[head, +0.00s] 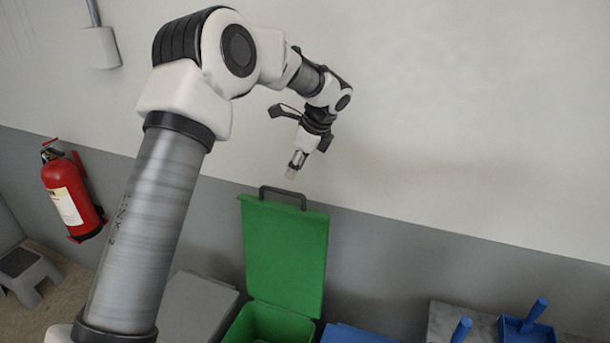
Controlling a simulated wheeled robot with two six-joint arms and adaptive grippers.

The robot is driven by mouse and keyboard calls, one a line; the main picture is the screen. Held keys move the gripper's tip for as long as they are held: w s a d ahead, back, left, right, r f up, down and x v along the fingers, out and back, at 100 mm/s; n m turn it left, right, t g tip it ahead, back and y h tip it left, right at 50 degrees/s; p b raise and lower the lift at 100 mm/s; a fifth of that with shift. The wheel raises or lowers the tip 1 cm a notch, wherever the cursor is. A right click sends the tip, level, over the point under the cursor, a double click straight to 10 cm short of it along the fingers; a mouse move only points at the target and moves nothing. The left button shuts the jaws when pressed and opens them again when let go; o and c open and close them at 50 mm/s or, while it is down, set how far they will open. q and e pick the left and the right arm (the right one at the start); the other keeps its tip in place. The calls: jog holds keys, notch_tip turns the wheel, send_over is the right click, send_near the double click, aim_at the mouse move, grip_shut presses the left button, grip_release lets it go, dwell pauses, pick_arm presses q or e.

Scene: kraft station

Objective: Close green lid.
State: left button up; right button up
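The green lid (286,252) stands raised, nearly upright, at the back of the green bin (268,325) in the lower middle of the head view. A dark handle (283,196) sits on the lid's top edge. The bin is open, and its lower part is cut off by the frame. My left gripper (292,172) hangs just above the handle, pointing down, and appears apart from it. It is small and seen at an angle, so I cannot tell whether its fingers are open or shut. My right gripper is not in view.
A grey lid (196,308) lies left of the green bin, and a blue lid (352,334) lies right of it. Blue dustpans (526,328) are at lower right. A red fire extinguisher (73,200) hangs at left above a grey step stool (22,270). The wall is close behind.

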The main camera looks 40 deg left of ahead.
aim_at(283, 191)
pick_arm(q)
jog(key=x, duration=0.2)
jog(key=p+x, duration=0.1)
jog(key=x, duration=0.1)
jog(key=s+p+x, duration=0.1)
jog(key=x, duration=0.1)
jog(key=shift+a+f, duration=0.15)
jog(key=shift+f, duration=0.1)
jog(key=shift+w+f, duration=0.2)
jog(key=shift+f, duration=0.05)
jog(key=shift+s+r, duration=0.15)
jog(key=shift+s, duration=0.1)
grip_shut()
